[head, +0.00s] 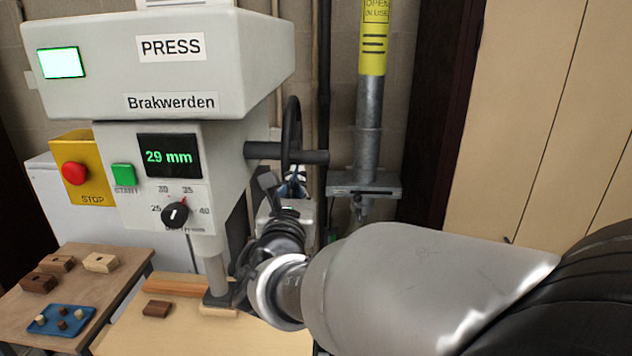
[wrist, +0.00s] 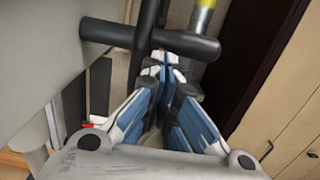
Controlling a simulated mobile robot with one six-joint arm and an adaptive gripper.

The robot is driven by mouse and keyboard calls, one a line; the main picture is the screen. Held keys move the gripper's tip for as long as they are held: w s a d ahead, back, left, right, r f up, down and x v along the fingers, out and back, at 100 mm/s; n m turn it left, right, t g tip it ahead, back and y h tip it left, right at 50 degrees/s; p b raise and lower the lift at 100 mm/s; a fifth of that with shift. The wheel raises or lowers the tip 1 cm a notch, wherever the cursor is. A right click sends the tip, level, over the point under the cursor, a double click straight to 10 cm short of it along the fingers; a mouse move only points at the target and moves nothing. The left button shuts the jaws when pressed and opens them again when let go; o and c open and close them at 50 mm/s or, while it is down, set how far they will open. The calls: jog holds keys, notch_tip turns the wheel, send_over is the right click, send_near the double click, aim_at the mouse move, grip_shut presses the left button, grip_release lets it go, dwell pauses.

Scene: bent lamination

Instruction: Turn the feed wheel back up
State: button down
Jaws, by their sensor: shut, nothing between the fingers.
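The black feed wheel (head: 291,118) is on the right side of the grey press (head: 270,55), seen nearly edge-on. A thick dark horizontal bar, its shaft or handle, runs through the wheel; it also crosses the top of the wrist view, with part of the wheel (wrist: 149,14) rising above it. My gripper (head: 296,186) is just below the bar, partly hidden by my arm. In the wrist view its blue and black fingers (wrist: 177,66) are together and empty, with the tips close under the bar; I cannot tell whether they touch. The press display (head: 168,156) reads 29 mm.
The press ram (head: 217,278) stands low over a light block on the wooden table. A brown block (head: 157,309) lies beside it. A blue tray (head: 62,331) with small pieces and several blocks are at the left. A grey post (head: 369,110) stands right of the wheel.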

jog(key=shift+r, duration=0.2)
jog(key=shift+r+g+p, duration=0.3)
jog(key=shift+r+p, duration=0.1)
jog(key=shift+p, duration=0.8)
jog(key=shift+r+g+p, duration=0.4)
jog(key=shift+r+p, duration=0.15)
jog(key=shift+p, duration=0.8)
